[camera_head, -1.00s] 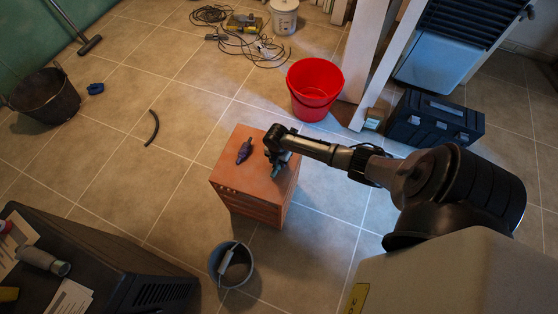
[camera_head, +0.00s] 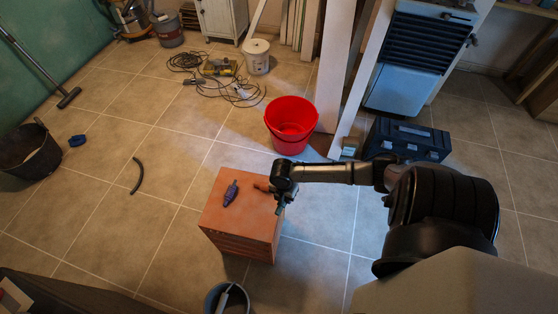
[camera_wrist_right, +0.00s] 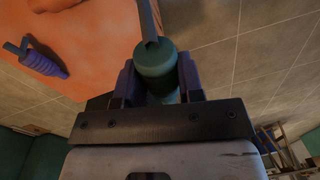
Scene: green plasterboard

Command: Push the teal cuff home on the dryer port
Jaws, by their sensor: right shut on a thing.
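The teal cuff (camera_wrist_right: 157,72) is between the fingers of my right gripper (camera_wrist_right: 160,88), which is shut on it in the right wrist view. A narrow grey piece extends from its far end. In the head view my right gripper (camera_head: 284,190) is at the right edge of an orange block (camera_head: 240,222), with a little of the cuff (camera_head: 280,206) showing below it. I cannot make out the dryer port in either view. My left gripper is not in view.
A purple fitting (camera_head: 231,193) and a reddish-brown piece (camera_head: 262,187) lie on the block. A red bucket (camera_head: 291,124) stands behind it, a dark toolbox (camera_head: 407,140) at right, and a grey bucket (camera_head: 227,298) in front.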

